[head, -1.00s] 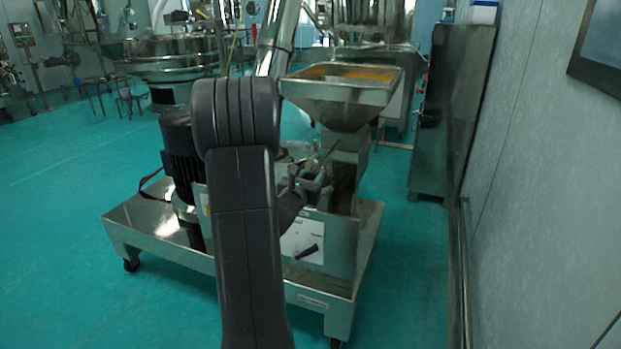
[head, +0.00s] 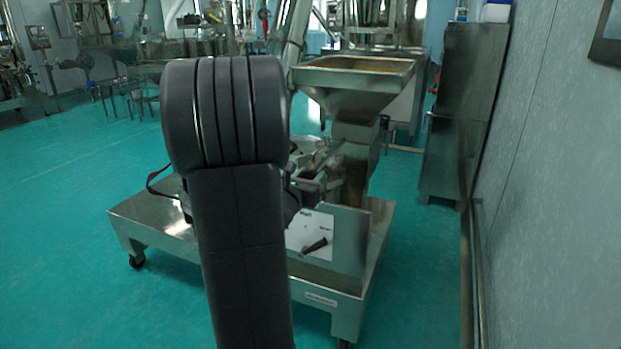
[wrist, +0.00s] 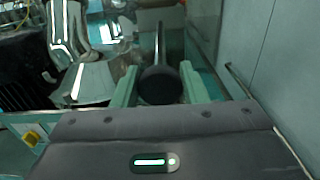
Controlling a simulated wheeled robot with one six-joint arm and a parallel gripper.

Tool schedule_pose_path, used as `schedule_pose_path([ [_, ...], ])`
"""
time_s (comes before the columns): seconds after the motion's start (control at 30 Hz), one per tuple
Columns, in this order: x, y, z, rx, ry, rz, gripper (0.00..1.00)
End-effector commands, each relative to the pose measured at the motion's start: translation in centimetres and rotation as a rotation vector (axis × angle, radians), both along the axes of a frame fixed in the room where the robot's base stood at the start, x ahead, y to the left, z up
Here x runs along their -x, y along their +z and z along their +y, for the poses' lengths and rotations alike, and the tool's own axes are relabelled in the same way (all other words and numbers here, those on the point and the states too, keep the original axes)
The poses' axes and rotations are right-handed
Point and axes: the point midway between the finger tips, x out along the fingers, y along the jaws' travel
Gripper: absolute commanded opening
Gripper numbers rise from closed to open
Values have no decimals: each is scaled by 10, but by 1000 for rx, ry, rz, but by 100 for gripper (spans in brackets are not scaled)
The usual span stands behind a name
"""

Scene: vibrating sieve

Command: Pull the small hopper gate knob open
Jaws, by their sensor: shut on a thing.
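The gate knob (wrist: 160,87) is a dark round ball on the end of a thin metal rod, seen in the wrist view. The rod runs away from me beyond the knob. My gripper (wrist: 159,80) has its two pale green fingers on either side of the knob and is shut on it. The steel hopper (head: 352,88), with orange-brown material inside its rim, stands above the machine in the head view. My arm and wrist hide the knob there, and the gate's position cannot be told.
The machine stands on a low steel wheeled platform (head: 335,297) with a black-handled panel (head: 312,238). A steel cabinet (head: 456,125) and a wall (head: 540,150) are on the right. Green floor (head: 70,215) is open on the left.

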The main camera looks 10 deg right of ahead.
Motion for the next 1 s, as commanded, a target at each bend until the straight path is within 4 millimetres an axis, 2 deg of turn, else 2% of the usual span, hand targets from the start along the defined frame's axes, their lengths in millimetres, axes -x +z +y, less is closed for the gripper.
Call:
schedule_pose_path([
  [0.03,0,1,0,1,1,-1,0],
  [0.07,0,1,0,1,1,-1,45],
  [0.13,0,1,0,1,1,-1,58],
  [0.43,1,0,1,0,1,0,58],
  [0.57,9,1,8,0,3,-1,58],
  [1.0,88,1,61,-1,6,-2,58],
])
